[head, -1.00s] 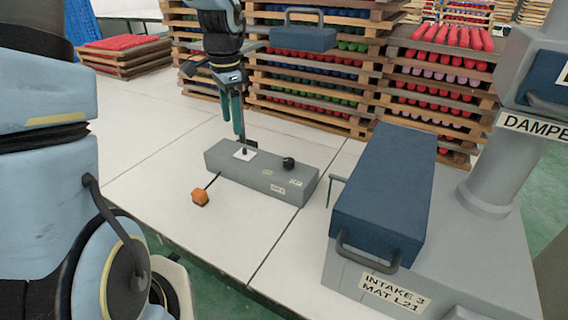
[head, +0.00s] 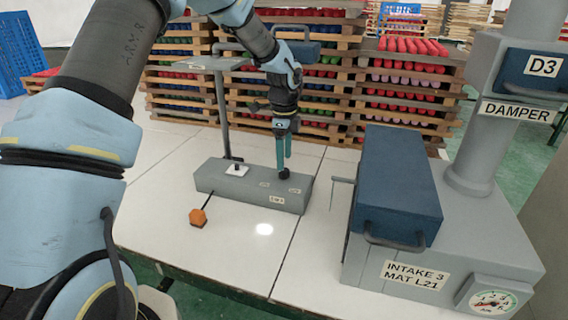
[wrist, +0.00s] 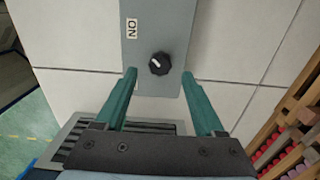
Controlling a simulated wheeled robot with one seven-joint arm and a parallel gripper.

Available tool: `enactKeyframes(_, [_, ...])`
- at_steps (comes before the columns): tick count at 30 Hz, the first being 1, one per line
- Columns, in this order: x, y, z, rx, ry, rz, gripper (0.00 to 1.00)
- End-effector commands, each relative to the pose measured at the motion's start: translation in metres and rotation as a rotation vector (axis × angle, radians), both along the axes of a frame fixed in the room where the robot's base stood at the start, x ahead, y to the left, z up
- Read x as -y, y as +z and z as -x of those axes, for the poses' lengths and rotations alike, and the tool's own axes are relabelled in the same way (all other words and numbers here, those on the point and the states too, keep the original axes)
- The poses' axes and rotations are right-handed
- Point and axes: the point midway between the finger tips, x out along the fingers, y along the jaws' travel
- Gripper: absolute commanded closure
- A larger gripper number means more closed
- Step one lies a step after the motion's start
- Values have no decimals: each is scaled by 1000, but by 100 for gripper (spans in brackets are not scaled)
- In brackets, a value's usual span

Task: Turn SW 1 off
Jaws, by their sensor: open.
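A long grey box (head: 225,184) lies on the white table. A black rotary knob (head: 284,174) stands near its right end; the knob shows clearly in the wrist view (wrist: 159,64), with a white pointer mark slanting to the upper left. An ON label (wrist: 131,28) is on the box above and left of the knob. In the head view the small front label (head: 277,200) is too small to read surely. My gripper (head: 284,164) points down over the knob. In the wrist view my gripper (wrist: 160,75) is open, its fingertips apart on either side of the knob.
An orange block (head: 198,217) sits on a thin rod at the box's left. A white plate with a black stub (head: 237,169) and a grey post (head: 222,115) stand nearby. A blue-lidded intake unit (head: 396,185) stands right. Stacked crates (head: 330,130) fill the back.

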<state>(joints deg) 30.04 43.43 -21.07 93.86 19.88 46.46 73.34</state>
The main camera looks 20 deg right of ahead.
Motion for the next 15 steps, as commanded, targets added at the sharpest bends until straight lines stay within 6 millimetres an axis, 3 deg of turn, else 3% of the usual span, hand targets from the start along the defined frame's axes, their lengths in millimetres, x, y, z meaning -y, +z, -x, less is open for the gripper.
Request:
enactKeyframes(6, [0,-28,1,-1,-2,-1,29])
enactKeyframes(15, [0,-36,0,0,0,0,29])
